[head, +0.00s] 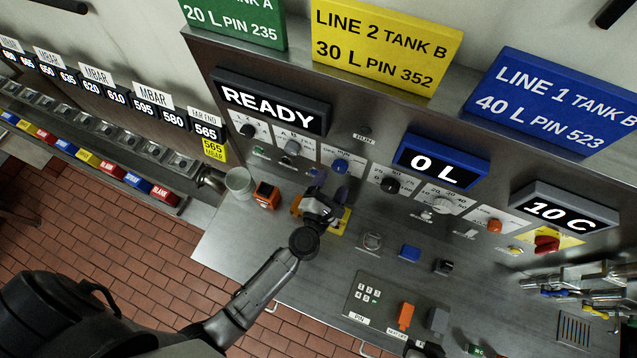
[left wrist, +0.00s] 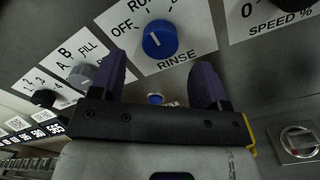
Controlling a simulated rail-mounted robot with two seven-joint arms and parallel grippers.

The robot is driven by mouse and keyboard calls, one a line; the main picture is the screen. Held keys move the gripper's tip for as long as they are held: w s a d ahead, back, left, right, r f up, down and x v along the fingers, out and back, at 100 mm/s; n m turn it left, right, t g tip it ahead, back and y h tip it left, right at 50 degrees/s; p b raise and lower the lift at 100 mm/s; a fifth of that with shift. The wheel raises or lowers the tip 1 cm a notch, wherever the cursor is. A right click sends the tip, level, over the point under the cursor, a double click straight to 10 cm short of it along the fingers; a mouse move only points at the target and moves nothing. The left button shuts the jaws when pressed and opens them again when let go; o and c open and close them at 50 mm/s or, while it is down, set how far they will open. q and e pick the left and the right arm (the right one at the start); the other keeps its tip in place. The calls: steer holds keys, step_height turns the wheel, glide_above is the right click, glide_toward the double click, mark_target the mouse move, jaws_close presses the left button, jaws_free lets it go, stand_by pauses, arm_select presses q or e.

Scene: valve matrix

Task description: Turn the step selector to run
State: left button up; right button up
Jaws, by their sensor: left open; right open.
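The step selector, a blue round knob (left wrist: 160,41) with a white pointer mark, sits on a white plate marked OFF, RU… at the cut-off top edge and RINSE. Its pointer leans up and left, roughly towards OFF. In the head view the blue knob (head: 340,166) is on the panel under the READY display. My left gripper (head: 330,188) is just below and in front of it. In the left wrist view its two purple fingers (left wrist: 162,78) are spread apart and empty, below the knob and apart from it.
A grey knob (head: 292,147) and a black knob (head: 248,130) sit left of the selector; a black speed knob (head: 389,185) sits right. On the bench are a white cup (head: 239,182), an orange device (head: 266,195) and a blue block (head: 410,253).

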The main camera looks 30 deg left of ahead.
arm_select(q)
steer(key=s+d+b, duration=0.1)
steer(key=s+b, duration=0.1)
steer(key=s, duration=0.8)
steer(key=shift+w+d, duration=0.1)
stand_by(0.3)
